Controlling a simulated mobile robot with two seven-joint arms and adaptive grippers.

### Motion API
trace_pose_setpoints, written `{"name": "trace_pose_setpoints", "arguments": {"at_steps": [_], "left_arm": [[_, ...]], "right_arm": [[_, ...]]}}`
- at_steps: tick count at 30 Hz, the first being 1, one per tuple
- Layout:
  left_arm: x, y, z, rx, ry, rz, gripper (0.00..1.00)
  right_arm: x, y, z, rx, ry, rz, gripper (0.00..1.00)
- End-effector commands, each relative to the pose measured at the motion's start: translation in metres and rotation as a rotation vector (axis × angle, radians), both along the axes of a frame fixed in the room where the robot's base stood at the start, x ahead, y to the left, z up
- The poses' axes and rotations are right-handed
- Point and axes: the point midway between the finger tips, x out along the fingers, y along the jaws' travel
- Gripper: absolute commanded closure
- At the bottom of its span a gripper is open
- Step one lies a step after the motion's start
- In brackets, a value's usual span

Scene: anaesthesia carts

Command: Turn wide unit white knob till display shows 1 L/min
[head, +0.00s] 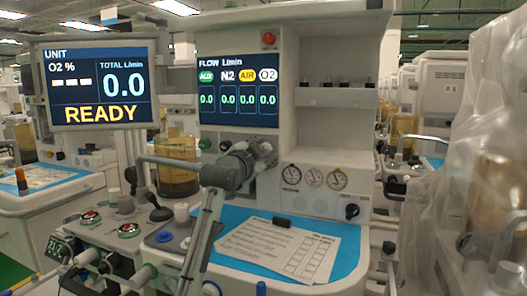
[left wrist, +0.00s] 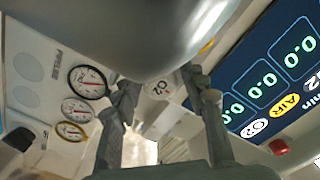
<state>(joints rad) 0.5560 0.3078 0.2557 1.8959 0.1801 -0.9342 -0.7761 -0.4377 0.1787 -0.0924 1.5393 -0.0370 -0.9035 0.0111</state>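The wide unit's flow screen (head: 239,88) shows AUX, N2, AIR and O2, each reading 0.0. In the left wrist view the screen (left wrist: 275,85) also reads 0.0 in the columns that show. My left gripper (head: 262,152) is in front of the panel just below the screen's right part. In the left wrist view its two fingers (left wrist: 160,88) stand apart on either side of a white part marked O2 (left wrist: 158,84). I cannot tell whether they touch it. The white knob is not clear in the head view, with my gripper in front of that area. My right gripper is out of view.
Round gauges (head: 314,178) are right of my gripper. A left monitor (head: 99,85) reads READY and 0.0. Papers (head: 280,248) lie on the blue worktop (head: 347,250). An amber canister (head: 177,163) stands left. Plastic sheeting (head: 480,150) hangs at the right.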

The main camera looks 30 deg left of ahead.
Motion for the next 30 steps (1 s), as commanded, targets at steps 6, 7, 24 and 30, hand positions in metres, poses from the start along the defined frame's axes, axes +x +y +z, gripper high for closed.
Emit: {"name": "trace_pose_setpoints", "arguments": {"at_steps": [6,7,24,30], "left_arm": [[-0.0002,0.0000,-0.0001,0.000,0.000,0.000,0.88],[-0.0002,0.0001,0.0000,0.000,0.000,0.000,0.92],[-0.0001,-0.0005,-0.0006,-0.157,-0.036,0.000,0.99],[-0.0002,-0.0003,-0.0007,-0.320,-0.075,0.000,0.99]], "right_arm": [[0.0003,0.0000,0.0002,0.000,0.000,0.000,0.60],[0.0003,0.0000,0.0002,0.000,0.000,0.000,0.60],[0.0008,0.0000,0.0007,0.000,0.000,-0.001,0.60],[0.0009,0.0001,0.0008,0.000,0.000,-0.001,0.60]]}}
